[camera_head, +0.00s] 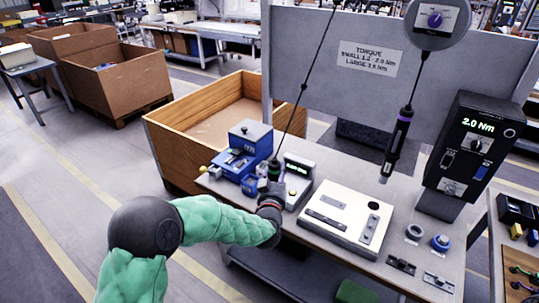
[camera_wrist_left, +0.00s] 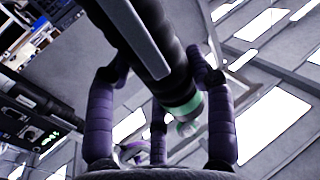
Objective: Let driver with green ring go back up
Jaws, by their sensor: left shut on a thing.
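The driver with the green ring (camera_head: 274,168) hangs on a taut dark cable that slants up to the right and out of the head view. My left gripper (camera_head: 271,189) is at this driver, low over the left part of the bench. In the left wrist view, the driver's black body and green ring (camera_wrist_left: 183,104) run between my purple fingers (camera_wrist_left: 155,75), which are shut on it. A second driver with a purple ring (camera_head: 397,140) hangs freely from a round reel (camera_head: 437,20) to the right. My right gripper is not in view.
A grey panel (camera_head: 380,65) stands behind. A wooden crate (camera_head: 175,150) is at the left.

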